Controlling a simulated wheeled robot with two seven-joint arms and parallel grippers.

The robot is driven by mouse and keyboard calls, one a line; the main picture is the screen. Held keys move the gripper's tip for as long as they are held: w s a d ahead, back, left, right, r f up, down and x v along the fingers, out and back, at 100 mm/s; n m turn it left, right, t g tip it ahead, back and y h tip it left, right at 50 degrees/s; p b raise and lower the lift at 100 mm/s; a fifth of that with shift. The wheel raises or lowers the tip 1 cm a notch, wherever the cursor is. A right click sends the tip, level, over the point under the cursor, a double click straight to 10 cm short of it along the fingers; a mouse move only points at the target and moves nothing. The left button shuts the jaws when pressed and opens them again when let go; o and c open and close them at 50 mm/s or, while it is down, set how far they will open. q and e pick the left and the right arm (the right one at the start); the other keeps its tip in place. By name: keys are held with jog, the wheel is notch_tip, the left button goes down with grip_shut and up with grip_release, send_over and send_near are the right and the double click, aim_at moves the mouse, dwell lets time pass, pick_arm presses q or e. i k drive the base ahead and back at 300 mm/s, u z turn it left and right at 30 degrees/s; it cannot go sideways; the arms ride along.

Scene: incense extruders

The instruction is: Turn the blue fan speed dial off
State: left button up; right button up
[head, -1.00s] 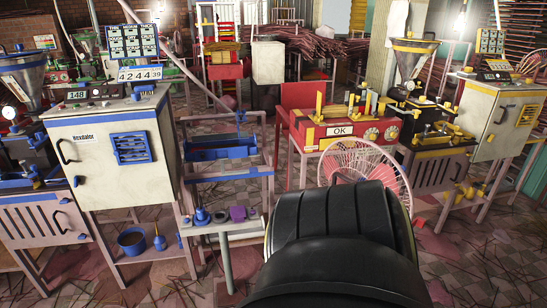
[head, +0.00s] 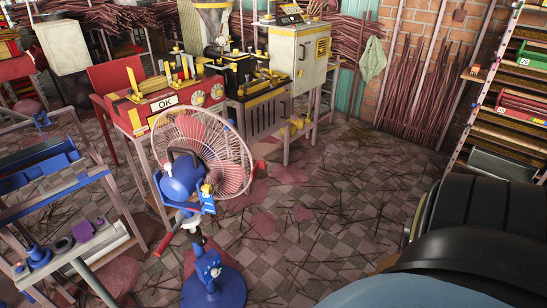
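A pedestal fan stands on the tiled floor left of centre in the head view. It has a blue motor housing (head: 183,180), a pale wire cage (head: 232,150) facing away to the right, and a round blue base (head: 213,290). A small blue box (head: 208,203) with a yellow piece on top sits at the housing's right side. Another blue part (head: 208,265) is low on the pole. The dial is too small to make out, and its setting cannot be read. Neither gripper is in view; a dark, bulky part of my own arm fills the lower right corner.
A red table with an OK sign (head: 165,103) and a yellow-trimmed machine (head: 262,118) stand behind the fan. A blue-trayed stand (head: 42,172) and a small bench (head: 88,250) are at left. A shelf rack (head: 500,90) is at right. Floor right of the fan is open, with scattered sticks.

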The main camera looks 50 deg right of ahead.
aim_at(214, 271)
jog(key=z, duration=1.35)
jog(key=k, duration=0.25)
